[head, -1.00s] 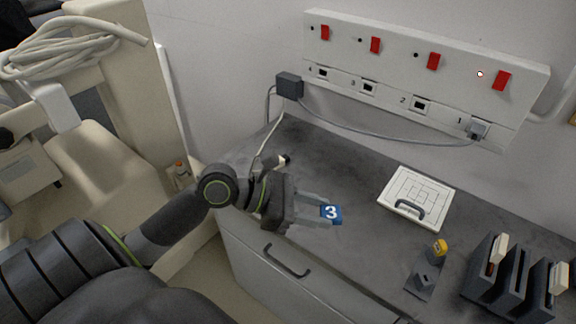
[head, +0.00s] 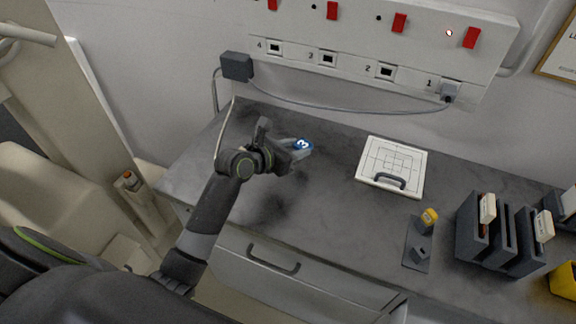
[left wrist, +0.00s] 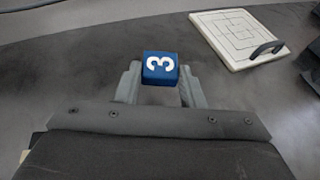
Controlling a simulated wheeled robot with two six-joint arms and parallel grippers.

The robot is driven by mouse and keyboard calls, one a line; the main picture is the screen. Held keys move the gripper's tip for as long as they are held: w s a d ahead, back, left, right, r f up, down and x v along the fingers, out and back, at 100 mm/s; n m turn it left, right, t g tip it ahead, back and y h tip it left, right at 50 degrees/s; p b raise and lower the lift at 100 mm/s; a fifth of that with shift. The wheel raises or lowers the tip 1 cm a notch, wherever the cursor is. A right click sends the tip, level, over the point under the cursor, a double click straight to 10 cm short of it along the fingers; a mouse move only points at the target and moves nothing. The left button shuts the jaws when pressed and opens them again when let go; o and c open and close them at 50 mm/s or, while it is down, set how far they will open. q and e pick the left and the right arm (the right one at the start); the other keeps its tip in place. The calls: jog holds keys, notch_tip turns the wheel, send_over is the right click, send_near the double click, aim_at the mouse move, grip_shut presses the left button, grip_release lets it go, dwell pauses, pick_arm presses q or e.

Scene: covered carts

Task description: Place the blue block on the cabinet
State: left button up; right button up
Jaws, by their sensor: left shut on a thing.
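The blue block (head: 303,145) with a white 3 is between the fingertips of my left gripper (head: 298,147), over the back left part of the grey cabinet top (head: 330,205). In the left wrist view the blue block (left wrist: 160,67) sits between both fingers of the left gripper (left wrist: 160,80), which is shut on it. I cannot tell whether the block touches the surface or hangs just above it. The cabinet has a drawer front with a dark handle (head: 273,260). My right gripper is not in view.
A white board with a handle (head: 392,165) lies right of the block. A small stand with a yellow piece (head: 428,220) and dark slotted holders (head: 497,235) are farther right. A grey adapter (head: 237,66) and cable run along the wall. The top around the block is clear.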

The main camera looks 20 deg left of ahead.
pick_arm(q)
jog(key=shift+f, duration=0.75)
jog(key=shift+d+f, duration=0.1)
jog(key=shift+f, duration=0.45)
notch_tip(320, 180, down, 3)
jog(key=shift+f+b, duration=0.1)
jog(key=shift+b, duration=0.3)
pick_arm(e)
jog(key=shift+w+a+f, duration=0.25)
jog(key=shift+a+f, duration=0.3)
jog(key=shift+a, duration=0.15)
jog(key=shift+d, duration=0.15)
pick_arm(q)
jog(key=o, duration=1)
jog(key=shift+f, duration=0.1)
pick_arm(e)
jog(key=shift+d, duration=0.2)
